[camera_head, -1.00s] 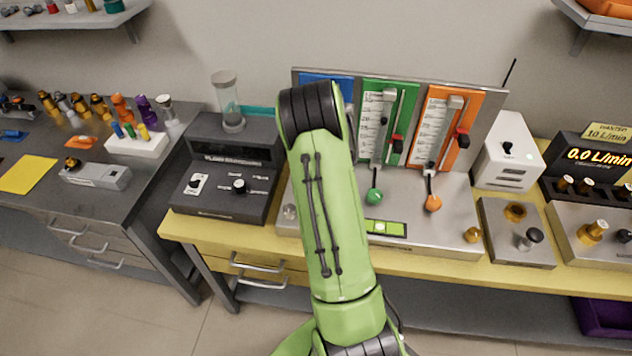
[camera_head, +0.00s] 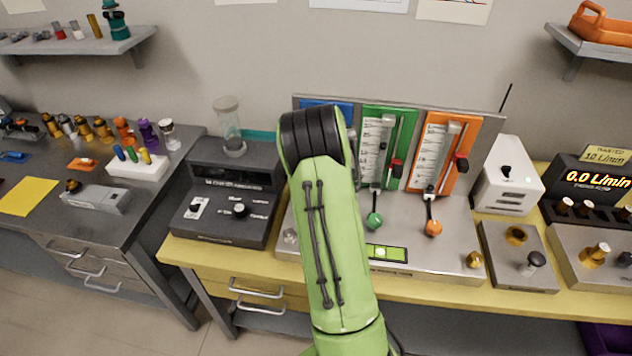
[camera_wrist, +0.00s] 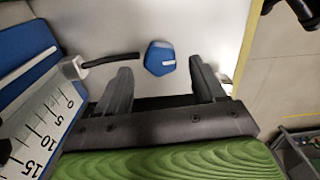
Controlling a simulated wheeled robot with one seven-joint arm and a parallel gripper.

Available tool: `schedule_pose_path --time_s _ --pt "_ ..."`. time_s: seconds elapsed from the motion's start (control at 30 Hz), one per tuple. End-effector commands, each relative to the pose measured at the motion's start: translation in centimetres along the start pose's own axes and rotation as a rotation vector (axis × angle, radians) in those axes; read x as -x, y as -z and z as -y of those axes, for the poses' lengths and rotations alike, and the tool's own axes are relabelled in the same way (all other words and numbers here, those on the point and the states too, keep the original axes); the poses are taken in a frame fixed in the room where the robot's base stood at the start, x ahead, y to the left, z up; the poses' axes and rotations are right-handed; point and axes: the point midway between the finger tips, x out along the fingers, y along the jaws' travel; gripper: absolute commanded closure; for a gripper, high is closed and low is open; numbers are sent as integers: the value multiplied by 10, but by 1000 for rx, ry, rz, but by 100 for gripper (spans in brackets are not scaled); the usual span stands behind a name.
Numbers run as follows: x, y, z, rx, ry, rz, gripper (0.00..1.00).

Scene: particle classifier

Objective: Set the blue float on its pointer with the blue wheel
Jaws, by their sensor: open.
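The blue wheel (camera_wrist: 160,58) is a faceted knob with a pale line, seen in the wrist view. My gripper (camera_wrist: 160,72) is open, with one dark finger to each side of the wheel and slightly short of it; I see no contact. The blue panel (camera_wrist: 28,48) and its white scale (camera_wrist: 45,128), marked 0 to 15, are at the left of the wrist view. In the head view only the top of the blue panel (camera_head: 326,104) shows; my arm hides the rest, the blue wheel and my gripper. I cannot make out the blue float or its pointer.
Right of the blue panel stand the green panel (camera_head: 400,116) with a green wheel (camera_head: 374,220) and the orange panel (camera_head: 462,124) with an orange wheel (camera_head: 433,228). A spirit level (camera_head: 386,253) lies on the metal base in front. A dark control box (camera_head: 222,213) stands left of my arm.

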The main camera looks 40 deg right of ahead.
Motion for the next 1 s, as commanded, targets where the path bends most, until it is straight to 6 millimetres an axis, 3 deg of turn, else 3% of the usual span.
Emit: schedule_pose_path --time_s 0.03,0.2,0.43,0.6,1.0 --pt "17 0 -1 0 -7 -2 31" --pt "67 0 -1 1 -7 -3 31" --pt "121 0 -1 2 -4 -2 31" --pt "134 0 0 0 -3 -1 31" --pt "133 0 0 1 -2 -1 31"
